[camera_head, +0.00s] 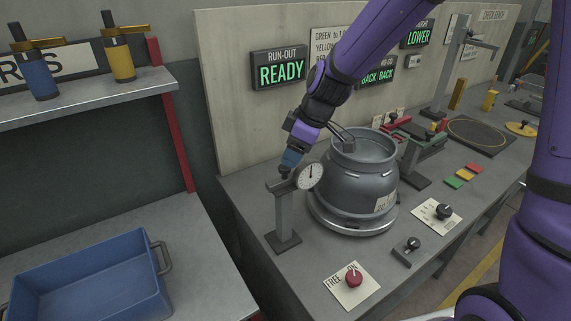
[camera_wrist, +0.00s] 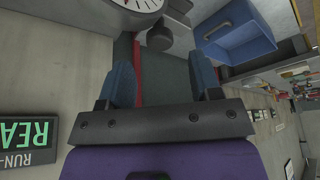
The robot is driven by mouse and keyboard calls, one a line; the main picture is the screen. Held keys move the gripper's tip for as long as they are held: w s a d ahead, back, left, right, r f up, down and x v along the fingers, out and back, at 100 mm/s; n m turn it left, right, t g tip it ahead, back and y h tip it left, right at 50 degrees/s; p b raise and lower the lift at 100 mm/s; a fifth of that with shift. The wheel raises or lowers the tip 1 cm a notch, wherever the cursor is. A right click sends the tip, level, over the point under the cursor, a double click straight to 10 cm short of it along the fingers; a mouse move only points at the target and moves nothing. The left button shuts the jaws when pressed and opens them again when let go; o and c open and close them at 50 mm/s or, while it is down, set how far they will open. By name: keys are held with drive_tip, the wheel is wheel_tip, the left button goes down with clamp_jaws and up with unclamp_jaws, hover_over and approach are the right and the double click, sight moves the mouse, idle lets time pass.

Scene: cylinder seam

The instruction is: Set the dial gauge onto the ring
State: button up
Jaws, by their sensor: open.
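The dial gauge (camera_head: 310,176) has a round white face with a dark needle and sits at the top of a grey post stand (camera_head: 284,215), left of the drum. Part of its face shows at the top edge of the wrist view (camera_wrist: 142,4). My gripper (camera_head: 291,160) is just above the stand's top, beside the gauge. In the wrist view its two blue fingers (camera_wrist: 163,75) are spread with nothing between them; contact with the stand cannot be told. The grey drum (camera_head: 355,185) carries a raised ring (camera_head: 376,147) on top, with a small bracket at its left rim.
A panel with lit signs (camera_head: 281,70) stands behind. A blue bin (camera_head: 90,285) is at the left. Coloured blocks (camera_head: 461,177) lie right of the drum.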

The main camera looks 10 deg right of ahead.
sight(295, 175)
drive_tip(key=shift+x, duration=2.35)
drive_tip(key=shift+d, duration=0.1)
drive_tip(key=shift+c, duration=0.4)
